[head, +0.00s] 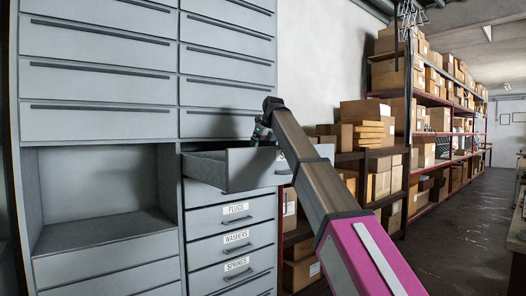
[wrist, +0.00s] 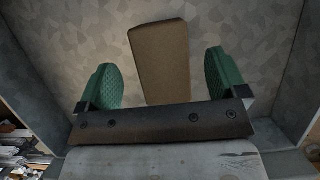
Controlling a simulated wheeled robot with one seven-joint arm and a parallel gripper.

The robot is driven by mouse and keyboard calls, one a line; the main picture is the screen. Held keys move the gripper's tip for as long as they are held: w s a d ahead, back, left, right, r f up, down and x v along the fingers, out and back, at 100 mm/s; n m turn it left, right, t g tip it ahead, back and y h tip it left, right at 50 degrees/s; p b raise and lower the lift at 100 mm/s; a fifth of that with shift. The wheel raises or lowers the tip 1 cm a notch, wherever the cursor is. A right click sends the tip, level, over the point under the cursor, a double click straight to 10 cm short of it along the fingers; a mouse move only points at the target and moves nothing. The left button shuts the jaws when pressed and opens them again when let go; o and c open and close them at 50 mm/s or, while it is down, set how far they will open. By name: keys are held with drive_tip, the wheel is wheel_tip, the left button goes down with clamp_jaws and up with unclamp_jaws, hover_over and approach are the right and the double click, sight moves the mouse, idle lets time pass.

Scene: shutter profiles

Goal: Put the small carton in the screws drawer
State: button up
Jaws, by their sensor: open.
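The small carton (wrist: 158,45) is a plain brown box in the wrist view. It lies on a mottled grey-brown floor between grey side walls, which looks like the inside of the open drawer (head: 248,170). My gripper (wrist: 160,62) is open, with green fingers either side of the carton's line and a visible gap to each side. In the head view my gripper (head: 262,130) is at the open drawer, partly hidden by my arm. The carton is hidden there.
Shut drawers below carry labels, including washers (head: 237,237) and springs (head: 237,264). More shut drawers (head: 228,66) are above. An empty recess (head: 95,195) is to the left. Shelves of cardboard boxes (head: 365,135) stand to the right, beside a clear aisle floor (head: 445,225).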

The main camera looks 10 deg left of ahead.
drive_tip(key=v, duration=1.2)
drive_tip(key=shift+w, duration=0.1)
idle(0.7)
